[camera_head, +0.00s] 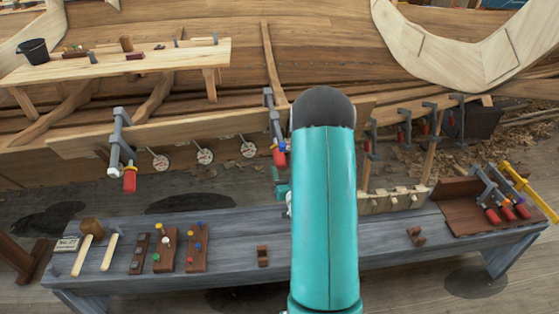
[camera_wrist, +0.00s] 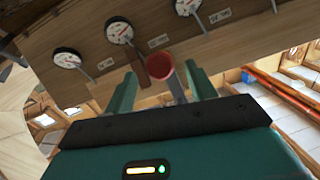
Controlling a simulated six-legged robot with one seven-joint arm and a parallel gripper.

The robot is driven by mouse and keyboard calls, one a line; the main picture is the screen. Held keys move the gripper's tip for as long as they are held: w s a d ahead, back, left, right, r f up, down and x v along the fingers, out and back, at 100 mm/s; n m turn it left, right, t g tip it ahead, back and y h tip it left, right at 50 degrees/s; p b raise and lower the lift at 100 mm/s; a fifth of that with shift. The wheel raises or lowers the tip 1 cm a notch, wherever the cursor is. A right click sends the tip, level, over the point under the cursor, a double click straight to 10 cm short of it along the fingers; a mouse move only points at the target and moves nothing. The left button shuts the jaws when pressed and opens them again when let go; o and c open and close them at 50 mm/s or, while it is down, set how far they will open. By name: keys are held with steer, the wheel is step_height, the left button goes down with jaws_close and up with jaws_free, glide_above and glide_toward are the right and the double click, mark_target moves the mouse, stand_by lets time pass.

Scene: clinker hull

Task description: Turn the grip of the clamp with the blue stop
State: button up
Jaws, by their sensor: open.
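In the head view, a grey clamp (camera_head: 270,117) with a red grip (camera_head: 280,158) hangs on the hull plank just left of my arm. A small bluish patch shows beside its grip, with a yellow spot; they are too small to be sure which is the stop. My gripper (camera_head: 281,186) shows partly below that grip, mostly hidden by my arm. In the wrist view, the open gripper (camera_wrist: 160,72) has its two teal fingers on either side of a red grip (camera_wrist: 160,66), seen end-on. Contact cannot be told. The stop is not clear there.
Another grey clamp (camera_head: 118,142) with a red grip and yellow ring hangs at left. Several dials (camera_head: 205,157) line the plank between them. More clamps (camera_head: 404,130) hang at right. A grey bench (camera_head: 230,235) with tools and pegged boards stands below.

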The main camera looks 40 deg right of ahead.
mark_target(279, 160)
steer(key=x, duration=0.6)
steer(key=shift+w, duration=0.1)
steer(key=c, duration=1)
